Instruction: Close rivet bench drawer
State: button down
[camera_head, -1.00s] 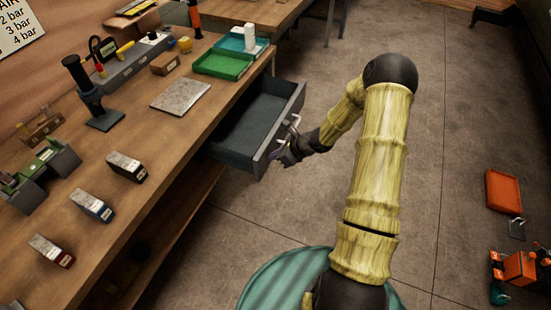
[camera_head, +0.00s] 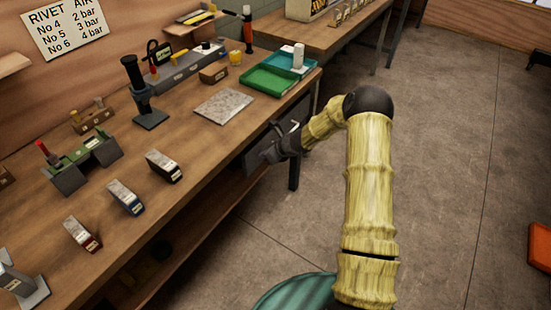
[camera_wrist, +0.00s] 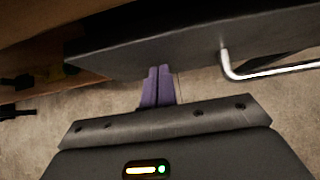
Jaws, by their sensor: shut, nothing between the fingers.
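The grey drawer of the rivet bench is pushed in under the bench top, and its inside no longer shows in the head view. Its front (camera_head: 256,153) is partly hidden by my gripper, and I cannot tell if it is fully flush. In the wrist view the drawer front (camera_wrist: 190,42) spans the top, with its metal bar handle (camera_wrist: 268,72) to the right of my fingers. My gripper (camera_wrist: 158,86) is shut and empty, its purple fingertips at the drawer front's lower edge; I cannot tell if they touch it.
The wooden bench top (camera_head: 190,130) holds a grey plate (camera_head: 223,106), a green tray (camera_head: 270,80) and several small labelled boxes. A lower shelf (camera_head: 190,225) runs under the bench.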

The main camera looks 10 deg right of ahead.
jog(key=shift+w+a, duration=0.35)
jog(key=shift+a, duration=0.05)
jog(key=s+d+f+b+v, duration=0.1)
jog(key=f+v, duration=0.1)
jog(key=v, duration=1.1)
jog(key=shift+s+d, duration=0.2)
